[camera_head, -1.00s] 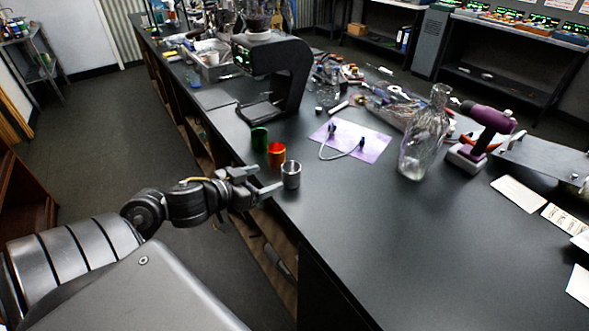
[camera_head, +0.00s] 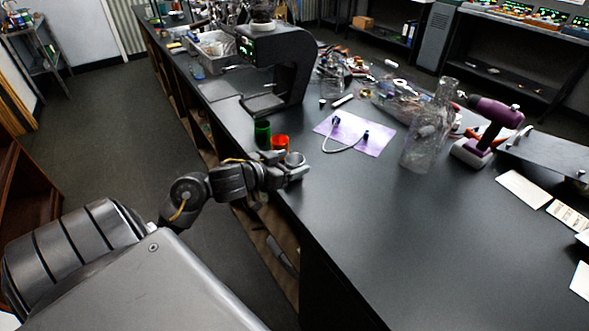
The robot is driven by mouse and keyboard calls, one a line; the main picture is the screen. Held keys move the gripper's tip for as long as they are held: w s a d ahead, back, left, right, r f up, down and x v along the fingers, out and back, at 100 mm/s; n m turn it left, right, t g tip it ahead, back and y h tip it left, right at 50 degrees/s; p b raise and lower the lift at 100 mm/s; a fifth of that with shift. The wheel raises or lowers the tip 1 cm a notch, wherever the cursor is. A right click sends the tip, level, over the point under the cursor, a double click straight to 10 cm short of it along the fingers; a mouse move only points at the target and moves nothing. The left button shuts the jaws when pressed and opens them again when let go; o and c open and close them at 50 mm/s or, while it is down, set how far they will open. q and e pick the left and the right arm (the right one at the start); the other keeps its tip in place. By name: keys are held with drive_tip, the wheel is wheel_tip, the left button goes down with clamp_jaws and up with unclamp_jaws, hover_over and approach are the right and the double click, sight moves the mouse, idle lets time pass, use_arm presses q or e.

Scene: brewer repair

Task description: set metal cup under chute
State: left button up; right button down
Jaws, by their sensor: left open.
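The metal cup (camera_head: 294,159) stands near the left edge of the dark workbench, mostly hidden behind my left gripper, with its rim showing. My left gripper (camera_head: 294,172) is open, with its fingers at the cup; whether they touch it I cannot tell. The black brewer (camera_head: 294,66) stands farther back on the bench, with an overhanging top and a flat base (camera_head: 262,104). Its chute cannot be made out clearly. My right gripper is out of view.
A purple sheet (camera_head: 362,139) with a cable lies to the right. A glass bottle (camera_head: 425,135) and a purple tool (camera_head: 492,120) stand farther right. The front of the bench is clear.

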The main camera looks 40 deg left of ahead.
use_arm(q)
drive_tip(key=shift+x, duration=1.1)
drive_tip(key=shift+s, duration=0.1)
drive_tip(key=c, duration=1.2)
drive_tip(key=shift+o, duration=0.2)
drive_tip(key=shift+r, duration=0.1)
